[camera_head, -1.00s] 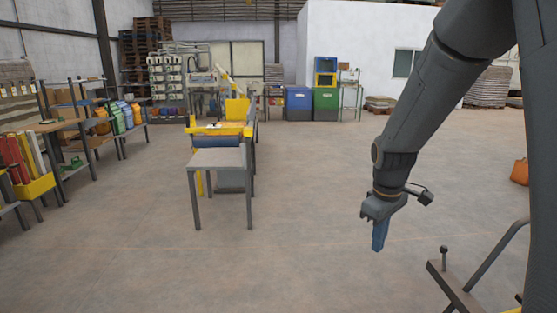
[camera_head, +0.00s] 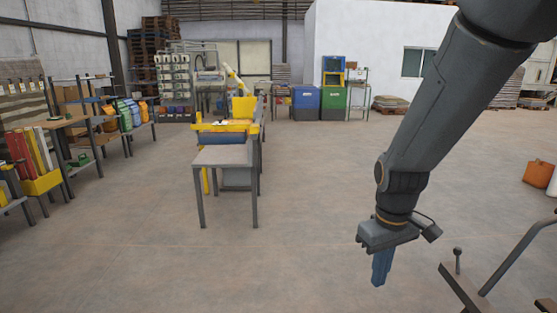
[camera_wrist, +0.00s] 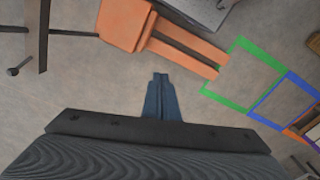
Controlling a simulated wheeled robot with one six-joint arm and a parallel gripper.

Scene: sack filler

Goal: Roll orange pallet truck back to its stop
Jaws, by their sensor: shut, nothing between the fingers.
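The orange pallet truck (camera_wrist: 125,24) is in the upper part of the wrist view, with two orange forks (camera_wrist: 185,52) pointing right. Its grey tiller (camera_wrist: 75,33) runs left to a dark crossbar (camera_wrist: 37,35) with a knob on a stalk. In the head view only the handle end (camera_head: 462,287) shows at the lower right; the truck's body is outside that picture. My gripper (camera_head: 380,270) points down over open floor, left of the handle and apart from it. Its blue fingers (camera_wrist: 160,77) are closed together and empty. I cannot make out the stop.
Green, blue and orange frame outlines (camera_wrist: 235,72) lie right of the forks in the wrist view. A grey table with a yellow machine (camera_head: 225,155) stands left of centre. Shelves (camera_head: 85,140) line the left. An orange object (camera_head: 537,173) is on the floor at right. Middle floor is clear.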

